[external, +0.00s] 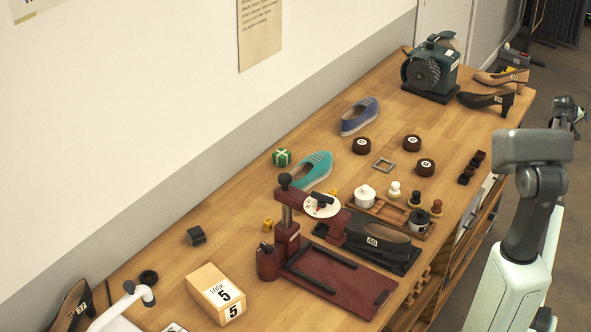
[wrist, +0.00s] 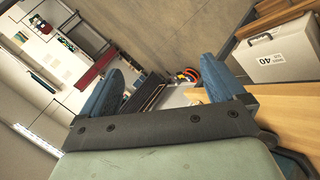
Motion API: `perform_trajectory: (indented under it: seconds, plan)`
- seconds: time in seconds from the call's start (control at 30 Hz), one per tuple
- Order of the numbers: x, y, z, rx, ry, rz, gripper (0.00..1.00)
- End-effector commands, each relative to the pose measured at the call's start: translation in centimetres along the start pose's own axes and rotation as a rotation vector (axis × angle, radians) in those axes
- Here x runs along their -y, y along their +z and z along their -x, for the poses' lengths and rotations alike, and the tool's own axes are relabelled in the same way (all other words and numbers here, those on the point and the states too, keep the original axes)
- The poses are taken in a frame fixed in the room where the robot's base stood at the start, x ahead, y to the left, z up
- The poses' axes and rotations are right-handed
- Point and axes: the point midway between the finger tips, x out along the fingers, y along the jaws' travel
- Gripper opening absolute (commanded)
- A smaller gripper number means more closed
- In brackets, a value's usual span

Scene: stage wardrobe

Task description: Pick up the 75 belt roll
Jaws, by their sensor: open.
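Three dark brown rolls with pale round labels lie on the wooden table in the external view: a left roll (external: 362,146), a back roll (external: 412,142) and a front roll (external: 425,167). Their labels are too small to read, so I cannot tell which is 75. My gripper (wrist: 165,72) shows in the wrist view with its two blue fingers wide apart and nothing between them. It faces the room, and no roll shows in that view. In the external view my arm is at the right, off the table's edge, well apart from the rolls.
A small square frame (external: 383,165) lies among the rolls. Blue (external: 360,117) and teal (external: 313,172) shoes are left of them. A grinder (external: 431,70) stands behind; a wooden tray (external: 391,213) and dark red press (external: 288,237) stand in front. Small dark blocks (external: 471,168) line the right.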

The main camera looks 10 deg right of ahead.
Motion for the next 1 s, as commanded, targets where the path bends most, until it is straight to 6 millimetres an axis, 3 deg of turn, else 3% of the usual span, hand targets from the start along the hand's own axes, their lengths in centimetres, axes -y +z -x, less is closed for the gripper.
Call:
perform_trajectory:
  seconds: [0.07,0.17,0.33,0.47,0.77,1.0]
  plan:
    - [-0.9,-1.9,1.0,-0.010,0.000,0.031,0.97]
    - [-0.2,-4.7,2.5,-0.020,-0.026,0.100,0.97]
    - [3.2,-8.7,4.5,-0.034,-0.092,0.213,0.97]
    - [7.2,-12.2,6.3,-0.049,-0.160,0.319,0.97]
    - [21.1,-21.3,13.9,-0.118,-0.375,0.675,0.97]
    - [32.6,-26.7,22.2,-0.202,-0.546,0.992,0.97]
